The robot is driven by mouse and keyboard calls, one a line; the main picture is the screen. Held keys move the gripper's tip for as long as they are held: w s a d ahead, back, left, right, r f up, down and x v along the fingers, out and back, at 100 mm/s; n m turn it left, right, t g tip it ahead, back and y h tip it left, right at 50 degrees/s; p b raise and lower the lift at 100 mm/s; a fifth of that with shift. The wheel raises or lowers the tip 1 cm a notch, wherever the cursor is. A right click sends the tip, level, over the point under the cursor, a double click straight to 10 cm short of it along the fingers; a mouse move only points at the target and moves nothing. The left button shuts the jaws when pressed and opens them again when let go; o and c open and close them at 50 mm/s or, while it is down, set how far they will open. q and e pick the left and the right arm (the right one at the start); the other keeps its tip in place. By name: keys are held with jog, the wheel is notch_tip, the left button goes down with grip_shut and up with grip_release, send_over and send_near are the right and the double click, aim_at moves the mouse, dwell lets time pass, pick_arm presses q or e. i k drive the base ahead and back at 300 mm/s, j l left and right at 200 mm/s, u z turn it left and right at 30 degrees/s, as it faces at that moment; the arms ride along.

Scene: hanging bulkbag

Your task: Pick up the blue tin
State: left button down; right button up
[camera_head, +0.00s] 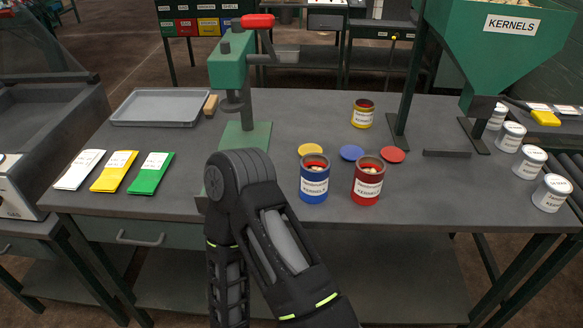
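The blue tin (314,185) stands upright and open on the grey workbench (420,207), near its front edge. It has a white kernels label, and pale contents and a red inner rim show at its top. A red tin (367,183) with a similar label stands close to its right, with a small space between them. One of my arms, bent at a dark joint, rises in front of the bench just left of the blue tin. Neither gripper shows in this view, so whether they are open or shut is hidden.
Yellow (311,149), blue (352,153) and red (393,155) lids lie behind the tins. A yellow tin (363,114) stands farther back. A green press (241,85) is left of centre, a green hopper (490,45) right. Several white tins (530,162) line the right edge.

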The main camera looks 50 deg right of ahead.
aim_at(315, 166)
jog(key=z, duration=0.45)
jog(key=l+z, duration=0.1)
jog(key=z, duration=0.3)
jog(key=l+z, duration=0.1)
jog(key=z, duration=0.8)
